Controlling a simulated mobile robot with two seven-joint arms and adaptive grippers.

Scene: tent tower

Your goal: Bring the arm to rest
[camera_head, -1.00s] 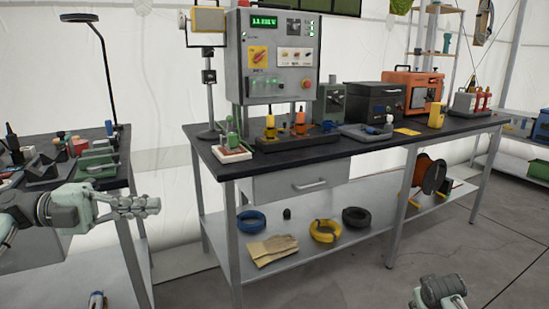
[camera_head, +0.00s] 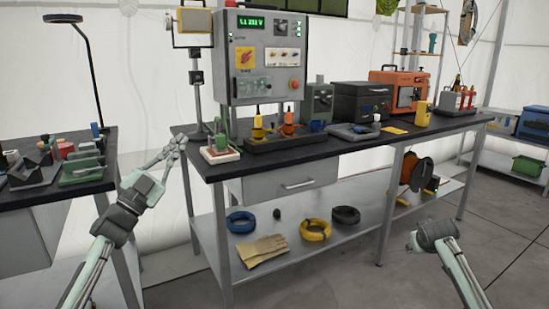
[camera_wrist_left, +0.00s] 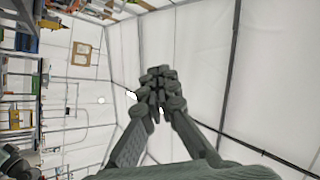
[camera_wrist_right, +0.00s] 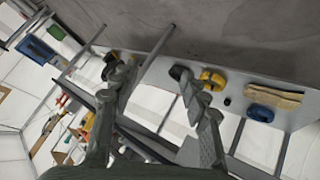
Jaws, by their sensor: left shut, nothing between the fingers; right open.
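My left gripper (camera_head: 174,150) is raised at the left end of the main workbench, by the gap between the two benches. Its fingers are closed together with nothing between them, which also shows in the left wrist view (camera_wrist_left: 158,88). My right arm comes in at the lower right of the head view, in front of the workbench, and its fingers are not visible there. In the right wrist view my right gripper (camera_wrist_right: 165,85) has its fingers spread apart and empty, with the bench shelf and floor beyond them.
The workbench (camera_head: 330,150) carries a control panel (camera_head: 262,85), a small red-and-white tray (camera_head: 220,155) and an orange case (camera_head: 400,85). Its lower shelf holds cable coils (camera_head: 316,230) and gloves (camera_head: 262,250). A second bench (camera_head: 60,190) stands at left. Floor at right is clear.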

